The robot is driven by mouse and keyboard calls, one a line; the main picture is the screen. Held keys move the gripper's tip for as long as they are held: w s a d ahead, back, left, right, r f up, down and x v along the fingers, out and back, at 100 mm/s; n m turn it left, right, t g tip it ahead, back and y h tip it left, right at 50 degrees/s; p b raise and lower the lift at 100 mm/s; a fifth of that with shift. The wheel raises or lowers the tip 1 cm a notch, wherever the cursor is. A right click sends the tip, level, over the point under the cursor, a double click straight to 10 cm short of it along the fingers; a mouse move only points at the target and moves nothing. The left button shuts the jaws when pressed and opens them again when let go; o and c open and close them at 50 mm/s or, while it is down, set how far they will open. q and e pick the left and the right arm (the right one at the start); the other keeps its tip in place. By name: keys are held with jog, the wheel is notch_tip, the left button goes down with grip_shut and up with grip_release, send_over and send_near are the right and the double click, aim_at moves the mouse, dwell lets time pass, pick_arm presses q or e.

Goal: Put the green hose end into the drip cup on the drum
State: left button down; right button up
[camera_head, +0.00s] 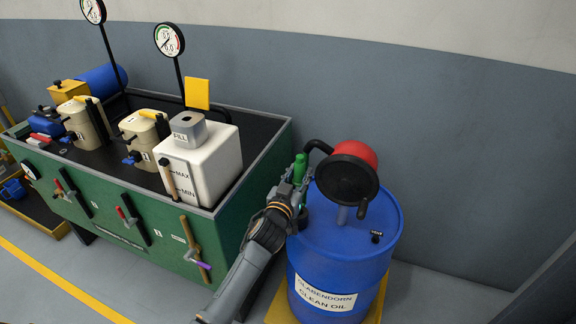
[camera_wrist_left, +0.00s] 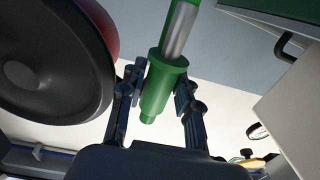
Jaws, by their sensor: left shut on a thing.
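My left gripper (camera_head: 298,183) is shut on the green hose end (camera_head: 299,166), over the left side of the blue drum's top (camera_head: 345,228). In the left wrist view, the stepped green hose end (camera_wrist_left: 163,80) sits between the two fingers (camera_wrist_left: 160,92), with a grey metal stem and more green above it. I cannot clearly make out the drip cup; the gripper and the pump cover part of the drum top. My right gripper is not in view.
A red pump with a round black face (camera_head: 346,180) stands on the drum, close right of my gripper; it also looms in the wrist view (camera_wrist_left: 50,65). A white tank (camera_head: 205,160) stands on the green bench (camera_head: 130,215) at left. A small black cap (camera_head: 376,236) is on the drum's right side.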

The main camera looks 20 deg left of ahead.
pick_arm(q)
jog(key=shift+d+f, duration=0.2)
jog(key=shift+f, duration=0.05)
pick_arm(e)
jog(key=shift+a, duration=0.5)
pick_arm(q)
notch_tip(320, 180, down, 6)
jog(key=b, duration=0.4)
jog(key=shift+r, duration=0.25)
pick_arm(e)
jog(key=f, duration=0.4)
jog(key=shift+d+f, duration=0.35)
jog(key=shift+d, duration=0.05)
pick_arm(q)
jog(key=shift+f, duration=0.1)
